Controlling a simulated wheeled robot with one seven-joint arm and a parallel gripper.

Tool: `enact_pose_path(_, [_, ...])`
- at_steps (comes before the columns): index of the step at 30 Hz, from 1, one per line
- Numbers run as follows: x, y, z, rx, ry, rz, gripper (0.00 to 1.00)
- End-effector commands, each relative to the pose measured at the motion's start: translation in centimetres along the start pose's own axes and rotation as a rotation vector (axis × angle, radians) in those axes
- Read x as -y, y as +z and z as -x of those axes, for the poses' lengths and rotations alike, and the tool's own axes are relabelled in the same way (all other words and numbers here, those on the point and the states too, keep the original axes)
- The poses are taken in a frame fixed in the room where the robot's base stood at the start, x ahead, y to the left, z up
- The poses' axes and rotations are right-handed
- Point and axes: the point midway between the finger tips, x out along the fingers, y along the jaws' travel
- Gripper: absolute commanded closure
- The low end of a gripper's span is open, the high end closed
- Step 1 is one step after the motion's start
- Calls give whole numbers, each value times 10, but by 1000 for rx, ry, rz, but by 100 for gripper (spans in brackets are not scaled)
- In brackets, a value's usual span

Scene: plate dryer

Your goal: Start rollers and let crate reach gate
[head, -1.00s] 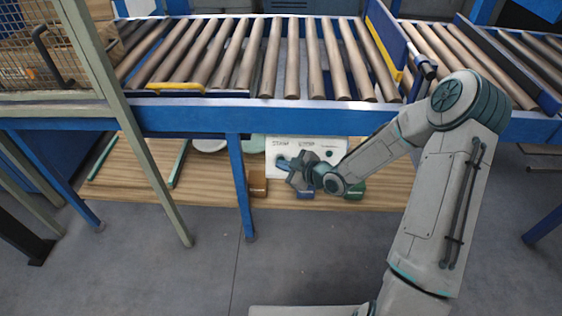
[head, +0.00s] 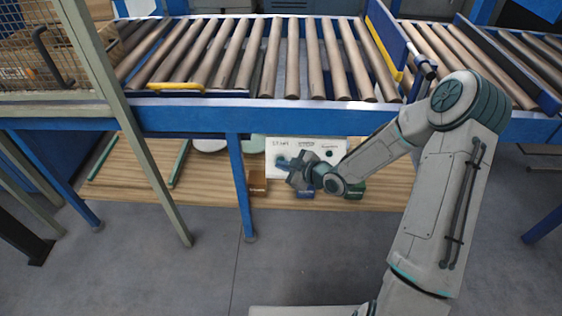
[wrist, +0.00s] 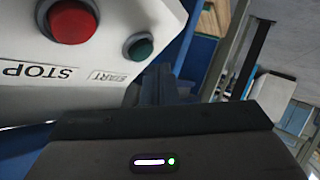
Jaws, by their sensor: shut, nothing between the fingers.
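A white control box (head: 270,148) stands under the conveyor, on the wooden shelf; the wrist view shows its face upside down. There a red STOP button (wrist: 72,20) and a smaller green START button (wrist: 139,47) stick out. My gripper (wrist: 158,82) is shut and empty, its fingertips close by the green button; I cannot tell whether they touch. In the head view my gripper (head: 298,172) is in front of the box. A brown box-like load, perhaps the crate (head: 40,68), is behind wire mesh at the left. A blue panel with a yellow edge, perhaps the gate (head: 386,38), crosses the rollers.
The roller conveyor (head: 292,60) is bare between the mesh cage and the blue panel. Small boxes, one brown (head: 257,184), stand on the wooden shelf (head: 215,190). A greenish post (head: 135,130) slants across the left.

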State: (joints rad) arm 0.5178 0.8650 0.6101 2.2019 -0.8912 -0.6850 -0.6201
Motion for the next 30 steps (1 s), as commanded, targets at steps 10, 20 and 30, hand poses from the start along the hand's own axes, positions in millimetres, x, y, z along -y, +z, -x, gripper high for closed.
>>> enact_pose_path(10, [0,0,0,0,0,0,100])
enact_pose_path(20, [-4,5,-6,0,0,1,100])
enact_pose_path(30, [-4,4,-6,0,0,0,100])
